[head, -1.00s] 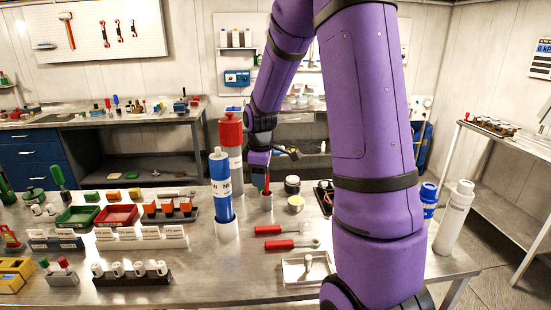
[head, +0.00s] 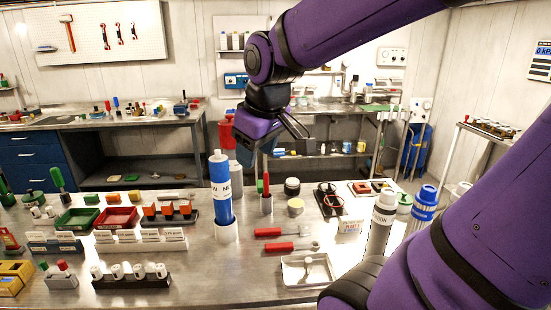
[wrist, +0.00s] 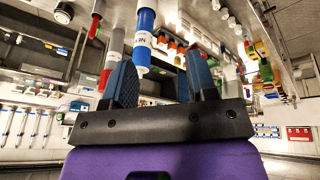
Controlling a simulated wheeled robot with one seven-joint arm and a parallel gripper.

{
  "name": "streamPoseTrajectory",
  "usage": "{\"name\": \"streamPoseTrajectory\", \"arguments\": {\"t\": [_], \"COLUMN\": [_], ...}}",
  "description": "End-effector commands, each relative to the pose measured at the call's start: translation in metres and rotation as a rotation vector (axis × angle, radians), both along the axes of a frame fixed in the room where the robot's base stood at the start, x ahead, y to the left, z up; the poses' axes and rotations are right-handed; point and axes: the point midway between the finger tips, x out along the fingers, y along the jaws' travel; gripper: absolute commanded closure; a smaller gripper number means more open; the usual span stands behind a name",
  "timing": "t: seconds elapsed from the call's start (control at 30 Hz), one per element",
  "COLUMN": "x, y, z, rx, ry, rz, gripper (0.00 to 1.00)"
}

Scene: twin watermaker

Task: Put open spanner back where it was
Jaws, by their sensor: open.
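Two red-handled tools with silver heads lie on the near bench: the upper tool (head: 275,232) and the lower tool (head: 287,247). I cannot tell which, if either, is the open spanner. A small holder (head: 266,204) behind them has a red and green handle (head: 265,185) standing in it. My gripper (head: 292,138) is raised above and behind the bench items, apart from them. In the wrist view its two blue-padded fingers (wrist: 160,78) are spread, with nothing between them.
A blue-and-white cylinder (head: 220,190) stands upright left of the holder. A white tray (head: 290,283) is at the bench front. White and blue bottles (head: 381,225) stand at the right, near my arm. Several red spanner-like tools (head: 119,33) hang on the pegboard (head: 85,22).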

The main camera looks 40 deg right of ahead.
Motion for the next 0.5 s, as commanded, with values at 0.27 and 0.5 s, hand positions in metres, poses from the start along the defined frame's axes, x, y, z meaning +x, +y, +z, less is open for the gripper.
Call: {"name": "streamPoseTrajectory", "arguments": {"t": [0.27,0.5], "x": [-0.056,-0.083], "y": [0.022,0.03], "z": [0.017,0.019], "rx": [0.076,0.123], "ry": [-0.079,-0.111], "rz": [-0.115,-0.176], "gripper": [0.47,0.47]}}
